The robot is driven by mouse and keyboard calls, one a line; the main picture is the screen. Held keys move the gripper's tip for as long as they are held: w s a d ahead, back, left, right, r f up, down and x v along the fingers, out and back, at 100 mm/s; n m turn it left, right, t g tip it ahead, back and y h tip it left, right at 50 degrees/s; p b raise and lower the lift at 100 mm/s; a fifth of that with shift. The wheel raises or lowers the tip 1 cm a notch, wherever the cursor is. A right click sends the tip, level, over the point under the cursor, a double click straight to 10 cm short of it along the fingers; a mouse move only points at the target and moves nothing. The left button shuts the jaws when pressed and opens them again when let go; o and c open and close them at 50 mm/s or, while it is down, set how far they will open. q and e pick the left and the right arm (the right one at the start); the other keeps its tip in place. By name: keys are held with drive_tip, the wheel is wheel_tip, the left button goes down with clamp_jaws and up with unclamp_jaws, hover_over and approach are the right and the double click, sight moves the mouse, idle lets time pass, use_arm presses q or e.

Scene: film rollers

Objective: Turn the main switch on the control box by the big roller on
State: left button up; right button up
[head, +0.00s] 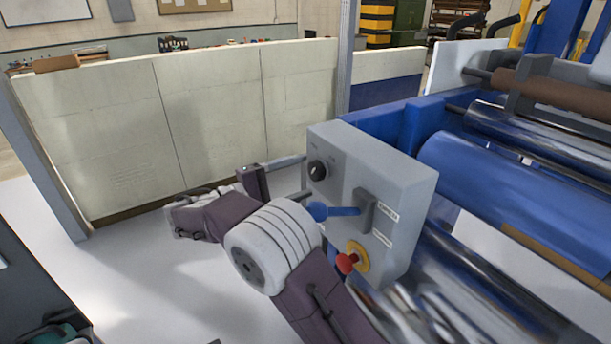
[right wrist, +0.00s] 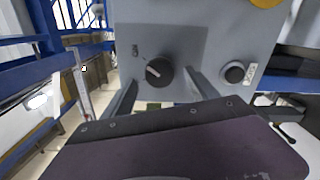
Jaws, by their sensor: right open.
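The grey control box (head: 398,200) stands beside the big blue roller (head: 500,190). A round black rotary knob (head: 318,170) is at the upper left of its front; I take it for the main switch. In the right wrist view the knob (right wrist: 158,71) sits on a darker plate, with a pale pointer mark slanting towards small lettering at upper left. My right gripper (head: 303,178) is open in front of the knob, a finger on either side in the wrist view; I cannot tell whether they touch it. My left gripper is not in view.
A lever with a blue ball (head: 318,211) and a red stop button (head: 347,262) on yellow are on the box near my right arm. A dark round button (right wrist: 235,72) shows right of the knob. A pale partition (head: 180,125) stands behind; open floor lies left.

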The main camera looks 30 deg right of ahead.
drive_tip(key=a, duration=0.6)
drive_tip(key=shift+s+a, duration=0.25)
drive_tip(key=shift+a, duration=0.15)
drive_tip(key=s+d+f+n+g+y+p, duration=0.1)
drive_tip(key=s+d+f+y, duration=0.1)
drive_tip(key=s+f+y, duration=0.3)
drive_tip(key=s+d+f+y, duration=0.2)
drive_tip(key=f, duration=0.5)
drive_tip(key=s+d+f+n+g+y+p, duration=0.1)
drive_tip(key=s+f+y, duration=0.25)
drive_tip(key=f, duration=0.35)
drive_tip(key=s+a+f+m+t+y, duration=0.2)
drive_tip(key=s+a+f+m+y, duration=0.4)
drive_tip(key=s+y, duration=0.1)
drive_tip(key=shift+y+p, duration=0.35)
